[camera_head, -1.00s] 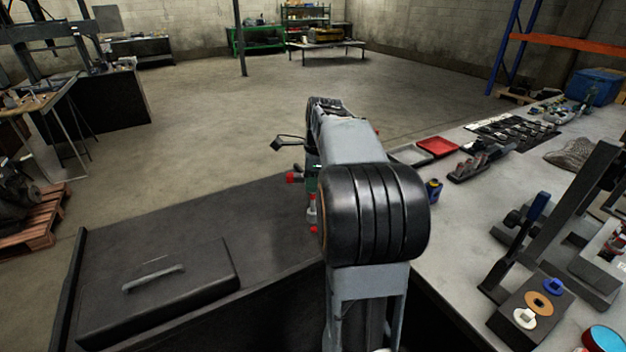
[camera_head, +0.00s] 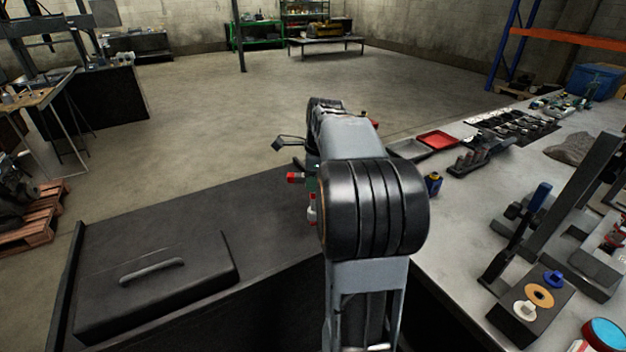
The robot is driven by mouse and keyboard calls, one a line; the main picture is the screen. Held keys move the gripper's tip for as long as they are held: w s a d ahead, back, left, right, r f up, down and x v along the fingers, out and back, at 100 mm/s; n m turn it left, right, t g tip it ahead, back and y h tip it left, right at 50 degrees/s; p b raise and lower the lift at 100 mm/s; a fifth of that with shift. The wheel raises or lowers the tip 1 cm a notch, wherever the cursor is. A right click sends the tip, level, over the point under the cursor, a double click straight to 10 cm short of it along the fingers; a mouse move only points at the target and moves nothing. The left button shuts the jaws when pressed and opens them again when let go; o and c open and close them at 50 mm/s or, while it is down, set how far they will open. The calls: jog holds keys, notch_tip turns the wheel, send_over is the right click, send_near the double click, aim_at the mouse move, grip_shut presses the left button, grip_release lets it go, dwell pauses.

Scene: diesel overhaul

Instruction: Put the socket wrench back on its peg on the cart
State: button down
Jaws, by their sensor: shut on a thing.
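My arm (camera_head: 372,210) reaches forward from the bottom of the head view, over the edge between a dark top and a grey bench. My gripper is hidden behind the arm, so its fingers and anything between them do not show. I cannot make out the socket wrench or a peg. The dark top (camera_head: 215,218), possibly the cart, lies left of the arm. A black box with a handle (camera_head: 155,272) sits on its near left part. Small red-ended parts (camera_head: 296,178) show at the arm's left side; I cannot tell what they belong to.
The grey bench (camera_head: 455,215) on the right holds a red tray (camera_head: 437,140), a small blue container (camera_head: 432,185), a block with rings (camera_head: 530,308) and an upright dark stand (camera_head: 565,200). Open floor (camera_head: 200,130) lies beyond the dark top. A post (camera_head: 239,40) stands farther back.

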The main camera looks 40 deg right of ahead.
jog(key=shift+f, duration=0.15)
jog(key=shift+f+b, duration=0.8)
jog(key=shift+f, duration=0.25)
jog(key=shift+c, duration=1.9)
grip_release()
jog(key=shift+r, duration=0.15)
notch_tip(320, 180, up, 9)
jog(key=p, duration=0.8)
jog(key=shift+p, duration=0.35)
